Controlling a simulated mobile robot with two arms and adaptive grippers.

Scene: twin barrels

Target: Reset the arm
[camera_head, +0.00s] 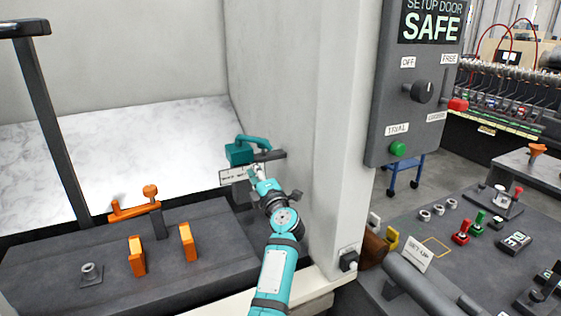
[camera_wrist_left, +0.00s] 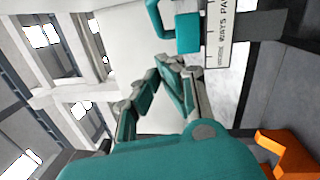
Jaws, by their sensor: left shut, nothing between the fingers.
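My left gripper (camera_head: 257,173) is shut and empty at the end of my teal arm, just below a teal handle piece (camera_head: 240,152) by the pale wall. In the left wrist view the fingers (camera_wrist_left: 170,65) come together just left of and below the teal handle piece (camera_wrist_left: 183,38). I cannot tell whether they touch it. A white label (camera_head: 240,174) with dark lettering sits under the handle piece, beside a dark grey bar (camera_head: 270,155). The label also shows in the left wrist view (camera_wrist_left: 218,40). My right gripper is not in view.
A dark bench (camera_head: 60,265) at left carries orange uprights (camera_head: 137,256) and an orange lever (camera_head: 135,209). A pale post (camera_head: 340,140) and a grey control box (camera_head: 415,95) reading "SAFE" stand to the right. A dark table (camera_head: 470,265) holds small red and green parts.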

